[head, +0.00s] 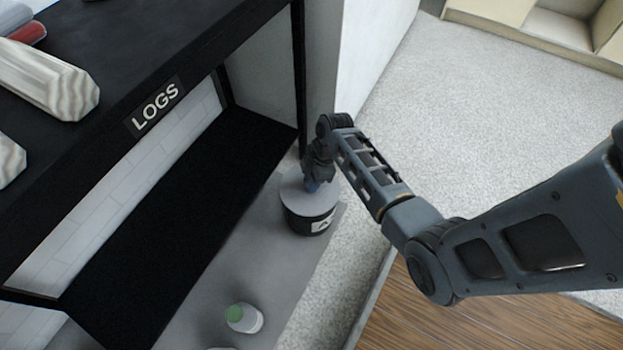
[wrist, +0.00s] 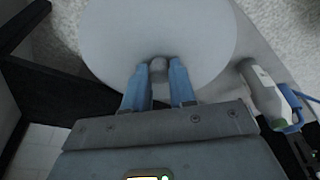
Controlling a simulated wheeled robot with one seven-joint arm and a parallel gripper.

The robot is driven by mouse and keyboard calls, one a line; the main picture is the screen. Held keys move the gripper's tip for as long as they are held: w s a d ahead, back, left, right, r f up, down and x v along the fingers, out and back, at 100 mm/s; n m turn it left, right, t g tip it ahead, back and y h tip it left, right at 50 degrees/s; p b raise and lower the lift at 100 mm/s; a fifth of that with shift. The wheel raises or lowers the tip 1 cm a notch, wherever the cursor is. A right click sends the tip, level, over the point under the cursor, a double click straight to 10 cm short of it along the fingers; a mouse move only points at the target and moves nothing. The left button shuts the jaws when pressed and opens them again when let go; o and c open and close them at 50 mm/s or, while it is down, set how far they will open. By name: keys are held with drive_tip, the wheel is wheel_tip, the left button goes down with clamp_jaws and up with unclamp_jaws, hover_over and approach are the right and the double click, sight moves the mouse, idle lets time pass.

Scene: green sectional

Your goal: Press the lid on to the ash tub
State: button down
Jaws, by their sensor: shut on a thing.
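The ash tub (head: 299,222) is a dark round tub with a white label, standing on the grey slab beside the log rack. The pale grey round lid (head: 296,200) is over its top; I cannot tell whether it is fully seated. In the wrist view the lid (wrist: 115,40) fills the upper middle and hides the tub. My gripper (wrist: 159,80) has its blue fingers on either side of the lid's small round knob (wrist: 158,69), shut on it. In the head view my gripper (head: 312,186) points down at the lid's middle, partly hidden by my wrist.
A black rack marked LOGS (head: 160,107) stands close on the left, with pale logs (head: 45,80) on top. A white bottle with a green cap (head: 243,318) is on the slab in front. A white wall end (head: 375,45) is behind. Carpet (head: 470,130) lies open to the right.

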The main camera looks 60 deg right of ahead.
drive_tip(key=shift+f, duration=0.1)
idle(0.3)
drive_tip(key=shift+c, duration=1.8)
unclamp_jaws()
drive_tip(key=shift+r+p, duration=4.55)
drive_tip(key=shift+c, duration=0.4)
